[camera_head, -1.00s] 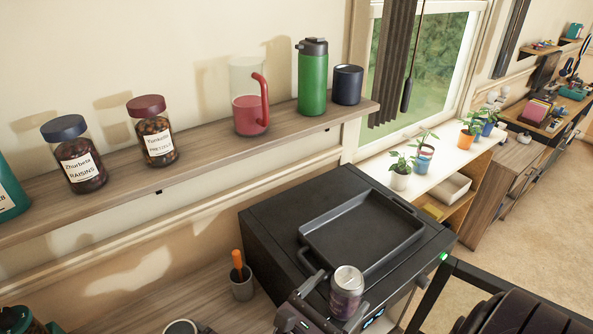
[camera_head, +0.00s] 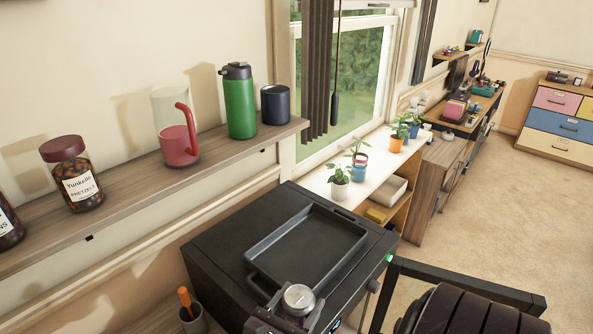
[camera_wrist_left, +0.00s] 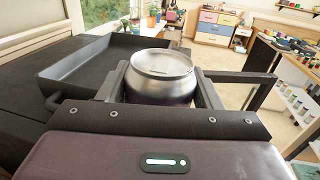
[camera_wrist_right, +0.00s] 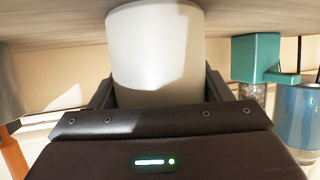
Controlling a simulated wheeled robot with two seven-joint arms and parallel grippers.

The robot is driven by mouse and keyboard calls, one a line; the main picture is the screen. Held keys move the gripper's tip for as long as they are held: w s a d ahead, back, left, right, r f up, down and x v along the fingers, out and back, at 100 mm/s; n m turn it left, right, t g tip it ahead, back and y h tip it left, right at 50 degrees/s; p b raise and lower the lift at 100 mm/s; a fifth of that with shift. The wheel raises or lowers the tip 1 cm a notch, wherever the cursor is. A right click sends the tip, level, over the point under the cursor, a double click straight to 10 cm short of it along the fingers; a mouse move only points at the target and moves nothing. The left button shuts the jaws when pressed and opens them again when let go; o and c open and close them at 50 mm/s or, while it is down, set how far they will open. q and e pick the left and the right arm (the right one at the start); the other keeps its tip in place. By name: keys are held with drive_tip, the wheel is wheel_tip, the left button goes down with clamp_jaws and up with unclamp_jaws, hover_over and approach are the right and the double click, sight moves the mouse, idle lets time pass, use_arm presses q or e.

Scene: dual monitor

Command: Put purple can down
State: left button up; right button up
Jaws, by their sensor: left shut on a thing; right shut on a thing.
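The purple can (camera_head: 298,298) has a silver top and shows upright beside the front edge of the black tray. My left gripper (camera_head: 283,315) is shut on it. In the left wrist view the can (camera_wrist_left: 160,85) stands between both fingers (camera_wrist_left: 160,95); its lower part is hidden. I cannot tell whether its base touches anything. My right gripper (camera_wrist_right: 160,92) is outside the head view. In its wrist view it is shut on a pale grey cylinder (camera_wrist_right: 155,45) against a wooden surface.
The black tray (camera_head: 305,245) lies on a black appliance (camera_head: 215,262). A grey cup (camera_head: 193,321) with an orange-handled tool stands left of it. The wall shelf (camera_head: 130,198) holds jars, a pitcher, a green flask and a dark mug.

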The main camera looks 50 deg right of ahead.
use_arm(q)
wheel_tip(320, 180, up, 10)
drive_tip(key=shift+r, duration=0.1)
idle(0.5)
drive_tip(key=shift+w, duration=0.1)
idle(0.5)
drive_tip(key=w+a+f+n+t+y, duration=0.2)
drive_tip(key=w+a+f+n+t, duration=0.15)
drive_tip(key=w+a, duration=0.45)
drive_tip(key=w+a+f+n+t+y, duration=0.1)
drive_tip(key=w+a+f+n+t, duration=0.1)
drive_tip(key=w+a+f+t, duration=0.65)
drive_tip(key=w+a+f+n+y, duration=0.1)
drive_tip(key=a+f+n+y, duration=0.1)
drive_tip(key=a, duration=1.1)
drive_tip(key=a+f+n+y, duration=0.2)
drive_tip(key=a+y, duration=0.1)
drive_tip(key=a, duration=1.1)
drive_tip(key=shift+m, duration=0.25)
drive_tip(key=shift+w+f, duration=0.2)
drive_tip(key=shift+f, duration=4.75)
